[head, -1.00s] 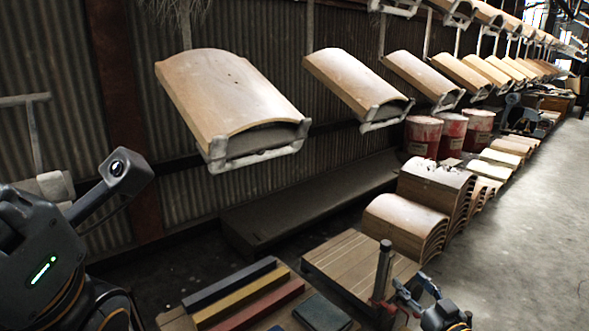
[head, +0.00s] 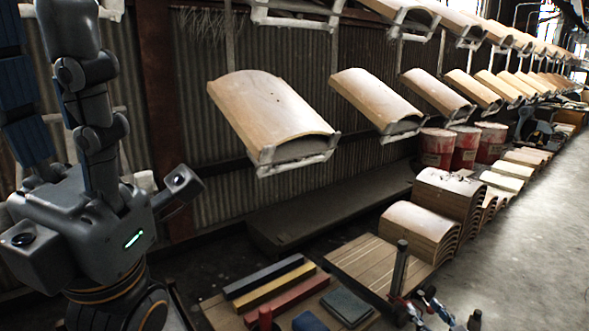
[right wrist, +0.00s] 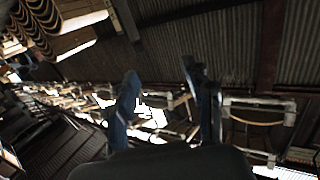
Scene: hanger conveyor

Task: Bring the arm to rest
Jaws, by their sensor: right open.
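My right gripper (head: 42,40) stands large and close at the left edge of the head view, fingers pointing up, empty. Its palm, with a green light, and a grey jointed finger show clearly; the blue finger beside it is partly cut off by the left edge. In the right wrist view the two fingers (right wrist: 160,74) stand apart with nothing between them. My left gripper is not in view.
Curved wooden panels (head: 270,105) hang on white hangers along the corrugated wall. A bench holds coloured bars (head: 268,287); stacked panels (head: 418,232) and red drums (head: 437,148) stand beyond. The concrete floor (head: 520,260) at right is clear.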

